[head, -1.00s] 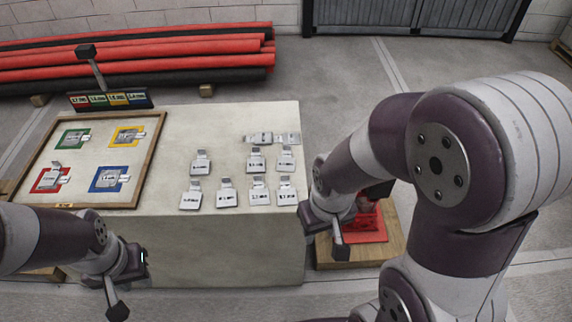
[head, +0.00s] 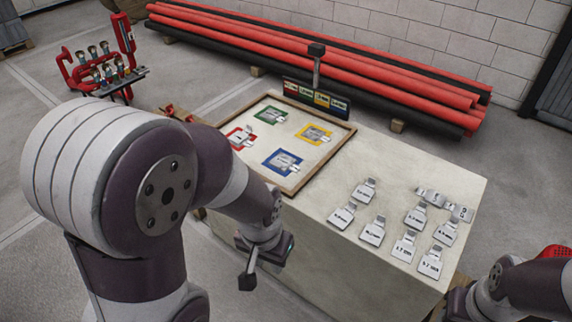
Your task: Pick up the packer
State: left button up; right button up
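Several grey metal packers with printed labels lie apart on the right part of the pale table, among them one at the back left (head: 364,191) and one at the front right (head: 430,263). A few more lie close together near the right edge (head: 434,198). The labels are too small to read surely. My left gripper (head: 262,255) hangs beside the table's front left side, below the framed board and away from the loose packers. Its fingertips do not show clearly. My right gripper (head: 462,302) is at the bottom right, by the table's right corner, partly cut off.
A wood-framed board (head: 340,147) with green, yellow, red and blue squares, grey pieces on them, fills the table's left part. A post with a dark head (head: 317,65) stands behind it. Red and black pipes (head: 330,60) lie behind. A red stand (head: 75,72) is far left.

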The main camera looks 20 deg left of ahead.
aim_at(446, 234)
jog(key=i+l+z, duration=0.15)
jog(key=i, duration=0.25)
jog(key=i+l+z, duration=0.2)
jog(key=i, duration=0.2)
jog(key=i+l+z, duration=0.15)
jog(key=i, duration=0.25)
